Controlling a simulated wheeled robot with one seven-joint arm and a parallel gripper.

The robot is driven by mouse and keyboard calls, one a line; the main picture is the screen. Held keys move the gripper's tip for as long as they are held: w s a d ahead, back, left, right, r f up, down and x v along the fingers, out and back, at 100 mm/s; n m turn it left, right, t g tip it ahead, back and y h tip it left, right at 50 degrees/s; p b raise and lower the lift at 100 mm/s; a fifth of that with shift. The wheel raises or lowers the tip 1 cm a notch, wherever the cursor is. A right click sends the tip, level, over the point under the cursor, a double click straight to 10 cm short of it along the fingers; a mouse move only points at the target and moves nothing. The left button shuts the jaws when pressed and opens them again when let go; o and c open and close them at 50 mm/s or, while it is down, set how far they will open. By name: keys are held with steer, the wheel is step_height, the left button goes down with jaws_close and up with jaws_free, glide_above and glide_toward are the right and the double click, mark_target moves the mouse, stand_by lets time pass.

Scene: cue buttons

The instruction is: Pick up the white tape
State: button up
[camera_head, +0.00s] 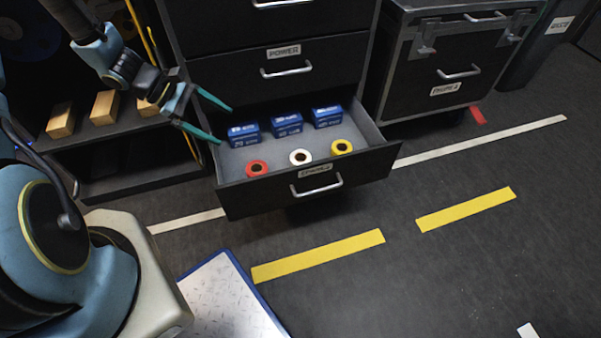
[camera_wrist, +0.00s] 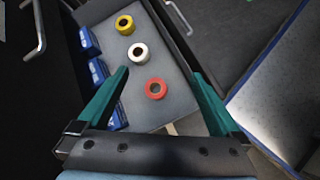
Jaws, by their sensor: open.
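The white tape (camera_head: 300,157) lies flat in the open bottom drawer (camera_head: 262,190), between the red tape (camera_head: 257,168) on its left and the yellow tape (camera_head: 342,147) on its right. In the wrist view the white tape (camera_wrist: 138,53) lies between the yellow tape (camera_wrist: 125,25) and the red tape (camera_wrist: 155,89). My gripper (camera_head: 224,125) is open and empty at the drawer's left end, above it. In the wrist view its green fingers (camera_wrist: 160,82) are spread wide, with the red tape showing between them and the white tape just past the left fingertip.
Several blue boxes (camera_head: 287,124) stand in a row at the back of the drawer. A shelf with wooden blocks (camera_head: 104,107) is at the left. Closed drawers rise above, a black case (camera_head: 455,70) stands right, and the floor in front is mostly clear.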

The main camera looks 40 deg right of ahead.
mark_target(306, 157)
steer(key=d+f+n+h+b, duration=0.1)
steer(key=d+f+n+b, duration=0.1)
steer(key=f, duration=0.5)
steer(key=s+d+f+n+h+b, duration=0.1)
steer(key=d+f+n+h+b, duration=0.1)
steer(key=d+f, duration=0.4)
steer(key=d+f+n+h+b, duration=0.2)
steer(key=d+f+n+b, duration=0.1)
steer(key=f, duration=0.5)
steer(key=shift+b+x, duration=0.8)
steer(key=shift+x, duration=0.1)
steer(key=shift+d+f+t, duration=0.2)
steer(key=shift+d+t, duration=0.1)
steer(key=b+x, duration=0.2)
steer(key=x, duration=0.8)
steer(key=shift+d+r, duration=0.15)
steer(key=shift+d, duration=0.15)
steer(key=c, duration=1.1)
